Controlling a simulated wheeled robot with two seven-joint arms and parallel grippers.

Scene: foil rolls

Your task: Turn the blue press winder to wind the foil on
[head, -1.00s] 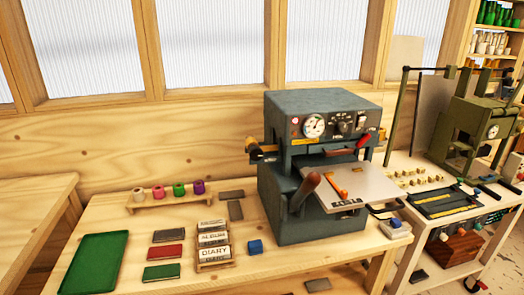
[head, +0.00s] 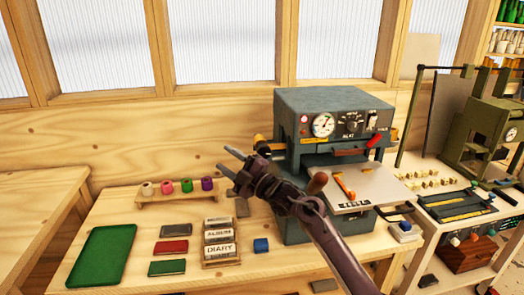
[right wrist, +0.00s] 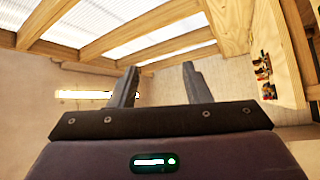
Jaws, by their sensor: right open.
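The blue-grey press (head: 330,103) stands on the wooden table, with a dial and knobs on its upper front. A yellow foil roll (head: 260,141) sticks out at its left side, partly hidden by my right gripper; I cannot make out the winder itself. My right gripper (head: 228,162) is open and empty, in front and to the left of the press, its fingers pointing left. In the right wrist view its fingers (right wrist: 158,82) are apart with nothing between them, facing wall and windows. My left gripper is not in view.
A rack of coloured foil rolls (head: 178,187) stands at the back left. The press's grey platen (head: 370,186) juts out in front. A green press stands at right.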

